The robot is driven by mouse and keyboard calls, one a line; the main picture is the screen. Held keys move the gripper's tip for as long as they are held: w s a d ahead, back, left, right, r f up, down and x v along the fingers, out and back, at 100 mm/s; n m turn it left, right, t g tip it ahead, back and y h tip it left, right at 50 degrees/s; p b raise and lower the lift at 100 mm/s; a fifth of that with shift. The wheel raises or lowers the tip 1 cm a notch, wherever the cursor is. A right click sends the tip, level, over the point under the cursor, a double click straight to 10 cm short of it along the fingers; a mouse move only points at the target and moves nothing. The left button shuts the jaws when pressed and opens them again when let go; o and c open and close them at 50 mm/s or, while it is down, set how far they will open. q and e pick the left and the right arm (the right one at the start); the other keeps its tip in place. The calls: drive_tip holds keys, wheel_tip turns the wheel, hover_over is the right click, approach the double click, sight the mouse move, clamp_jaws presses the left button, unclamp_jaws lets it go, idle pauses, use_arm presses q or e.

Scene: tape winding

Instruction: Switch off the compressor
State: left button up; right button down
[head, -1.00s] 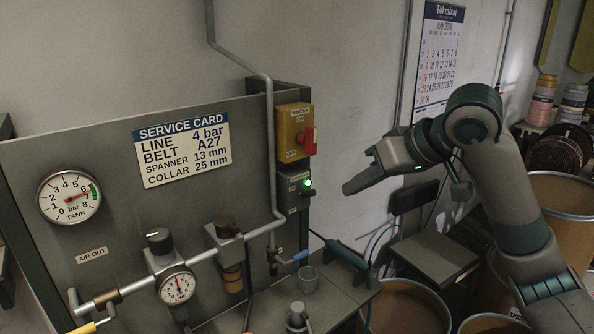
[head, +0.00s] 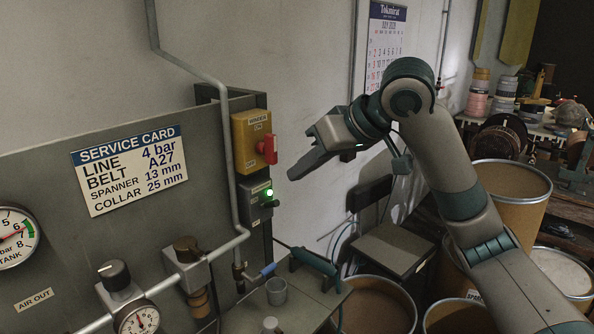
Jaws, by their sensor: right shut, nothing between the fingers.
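A small grey switch box (head: 257,203) with a lit green lamp and a dark knob is fixed to the right edge of the grey panel. Its label is too small to read, so I cannot tell if it names the compressor. Above it is a yellow box (head: 243,143) marked WINDER with a red handle (head: 268,149). My right gripper (head: 296,172) is shut and empty, just right of the grey box and slightly above its lamp in the picture, apart from it. My left gripper is not in view.
The panel (head: 60,180) carries a service card (head: 130,170), a tank gauge (head: 14,238), a lower gauge (head: 138,321) and pipes. A grey cup (head: 277,291) stands on the bench below. Brown drums (head: 511,205) and a chair (head: 392,247) stand at the right.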

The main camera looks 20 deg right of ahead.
sight(270, 205)
drive_tip(key=p+x, duration=0.2)
drive_tip(key=x, duration=0.6)
drive_tip(key=shift+p, duration=0.35)
drive_tip(key=shift+w+a+f, duration=0.2)
drive_tip(key=shift+w+f, duration=0.05)
drive_tip(key=shift+f, duration=0.05)
drive_tip(key=shift+f, duration=0.1)
